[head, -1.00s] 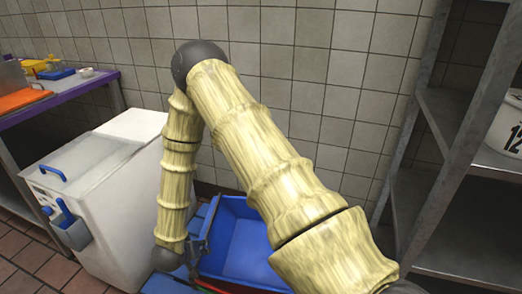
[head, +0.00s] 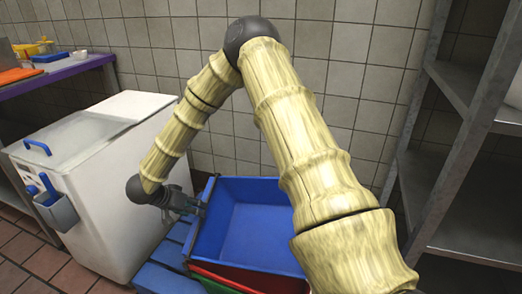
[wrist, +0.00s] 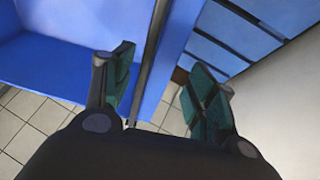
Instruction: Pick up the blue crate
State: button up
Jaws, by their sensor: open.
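The blue crate (head: 243,192) is in the lower middle of the head view, on top of a red crate (head: 245,277). It looks empty, and my arm covers its right part. My gripper (head: 196,208) is at the crate's left wall, small and partly dark in that view. In the wrist view my gripper (wrist: 160,88) is open, and the rim of the blue crate (wrist: 60,62) runs between its two fingers. One finger is on the inner side and one on the outer side. I cannot tell whether either finger touches the wall.
A blue slatted pallet (head: 172,256) lies under the stack and shows at its left. A white chest (head: 112,215) stands further left, close to my forearm. A grey metal shelf (head: 448,190) stands at right, and a tiled wall (head: 330,95) is behind.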

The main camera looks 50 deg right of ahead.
jog(key=shift+w+b+x, duration=0.2)
jog(key=shift+b+x, duration=1.35)
jog(key=shift+x, duration=2.35)
jog(key=shift+c, duration=0.2)
grip_shut()
